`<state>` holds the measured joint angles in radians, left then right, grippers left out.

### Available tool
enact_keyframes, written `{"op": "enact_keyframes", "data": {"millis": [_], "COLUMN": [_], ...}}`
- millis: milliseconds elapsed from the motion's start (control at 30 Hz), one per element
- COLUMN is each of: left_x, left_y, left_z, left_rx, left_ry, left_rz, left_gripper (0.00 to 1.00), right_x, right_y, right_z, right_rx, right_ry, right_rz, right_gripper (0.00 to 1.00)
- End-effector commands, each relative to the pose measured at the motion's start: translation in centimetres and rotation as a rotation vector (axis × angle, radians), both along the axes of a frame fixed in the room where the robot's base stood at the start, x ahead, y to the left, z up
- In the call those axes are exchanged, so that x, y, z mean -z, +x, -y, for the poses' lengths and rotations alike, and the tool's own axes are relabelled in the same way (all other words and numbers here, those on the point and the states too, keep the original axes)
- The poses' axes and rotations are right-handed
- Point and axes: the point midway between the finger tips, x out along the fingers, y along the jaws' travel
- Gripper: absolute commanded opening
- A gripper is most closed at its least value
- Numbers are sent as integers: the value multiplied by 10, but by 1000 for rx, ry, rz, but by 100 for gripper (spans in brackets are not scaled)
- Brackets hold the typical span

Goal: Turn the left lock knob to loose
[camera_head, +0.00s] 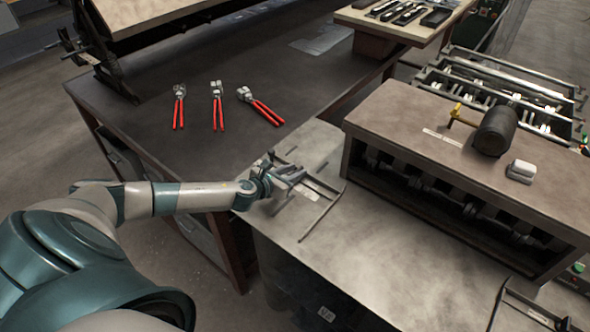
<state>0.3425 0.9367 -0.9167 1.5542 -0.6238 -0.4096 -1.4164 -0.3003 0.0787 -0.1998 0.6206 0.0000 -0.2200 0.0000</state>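My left gripper (287,178) is over the near-left part of the grey metal table, at the left metal bracket (318,190) with its thin bars. I cannot make out a lock knob there; the gripper covers part of the bracket. Whether the fingers touch anything, or are open or shut, is too small to tell. My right gripper is not in view. A similar bracket (530,312) shows at the bottom right edge, partly cut off.
Several red-handled pliers (217,105) lie on the dark table (165,140) behind. The grey table's front (385,280) is clear.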

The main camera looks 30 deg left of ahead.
Motion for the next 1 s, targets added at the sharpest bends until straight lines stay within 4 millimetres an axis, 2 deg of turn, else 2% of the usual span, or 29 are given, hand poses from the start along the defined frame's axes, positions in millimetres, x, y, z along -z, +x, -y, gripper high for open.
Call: {"op": "enact_keyframes", "data": {"millis": [400, 433, 533, 567, 767, 1000], "left_x": [2, 2, 2, 2, 2, 0], "left_y": [6, 5, 5, 5, 5, 6], "left_z": [1, 1, 1, 1, 1, 4], "left_rx": [1, 1, 1, 1, -6, -93], "left_ry": [0, 0, 0, 0, -1, -3], "left_rz": [0, 0, 0, 0, 0, 1], "left_gripper": [27, 25, 1, 0, 0, 0], "right_x": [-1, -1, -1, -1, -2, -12], "right_y": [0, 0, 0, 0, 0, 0], "right_z": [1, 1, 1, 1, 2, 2], "right_rx": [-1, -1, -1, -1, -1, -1], "right_ry": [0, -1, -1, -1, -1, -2], "right_rz": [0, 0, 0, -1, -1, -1], "right_gripper": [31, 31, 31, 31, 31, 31]}}
